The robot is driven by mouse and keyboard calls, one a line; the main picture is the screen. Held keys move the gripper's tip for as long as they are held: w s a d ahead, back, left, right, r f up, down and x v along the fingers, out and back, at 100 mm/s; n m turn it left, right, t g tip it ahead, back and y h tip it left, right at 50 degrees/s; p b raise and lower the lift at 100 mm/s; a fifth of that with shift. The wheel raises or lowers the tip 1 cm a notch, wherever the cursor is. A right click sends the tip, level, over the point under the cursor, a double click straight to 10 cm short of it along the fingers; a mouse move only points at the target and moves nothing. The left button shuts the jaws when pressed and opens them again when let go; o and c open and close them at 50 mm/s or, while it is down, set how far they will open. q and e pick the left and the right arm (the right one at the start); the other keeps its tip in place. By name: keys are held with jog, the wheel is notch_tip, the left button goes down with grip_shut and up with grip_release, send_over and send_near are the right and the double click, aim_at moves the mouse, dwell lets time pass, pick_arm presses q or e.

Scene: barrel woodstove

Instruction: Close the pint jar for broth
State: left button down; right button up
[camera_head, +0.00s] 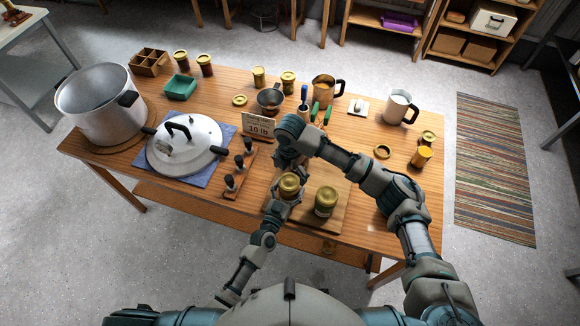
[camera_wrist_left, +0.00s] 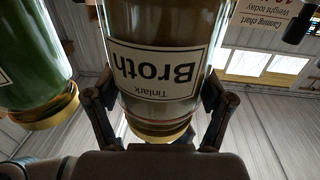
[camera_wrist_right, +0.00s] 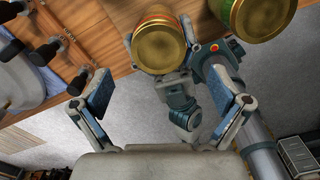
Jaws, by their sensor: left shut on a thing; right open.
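The broth jar (camera_head: 290,186), labelled "Tinlark Broth", is upright at the front of the wooden board with a gold lid on top. My left gripper (camera_head: 281,202) is shut around its side. The label and gold rim of the broth jar (camera_wrist_left: 155,70) show inverted in the left wrist view, between the fingers. In the right wrist view the gold lid (camera_wrist_right: 160,42) sits beyond my open right gripper (camera_wrist_right: 165,88), with nothing between the fingers. My right gripper (camera_head: 285,155) is just behind the jar in the head view. How tightly the lid is seated cannot be told.
A second gold-lidded jar (camera_head: 326,201) stands close to the right on the cutting board (camera_head: 345,175). A rack with dark knobs (camera_head: 240,170) and a silver lid (camera_head: 187,145) lie left. A gold ring (camera_head: 382,151) lies right. A sign (camera_head: 258,125) stands behind.

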aim_at(289, 182)
jog(key=shift+f, duration=2.7)
jog(key=c, duration=1.2)
jog(key=m, duration=0.6)
jog(key=shift+s, duration=0.15)
jog(key=shift+c, duration=0.2)
jog(key=m, duration=0.6)
jog(key=shift+a+f, duration=0.1)
jog(key=m, duration=0.6)
jog(key=shift+s, duration=0.1)
jog(key=m, duration=0.6)
jog(key=shift+m, duration=0.4)
jog(key=o, duration=1.3)
jog(key=shift+w+a, duration=0.1)
jog(key=shift+w, duration=0.1)
jog(key=shift+c, duration=0.2)
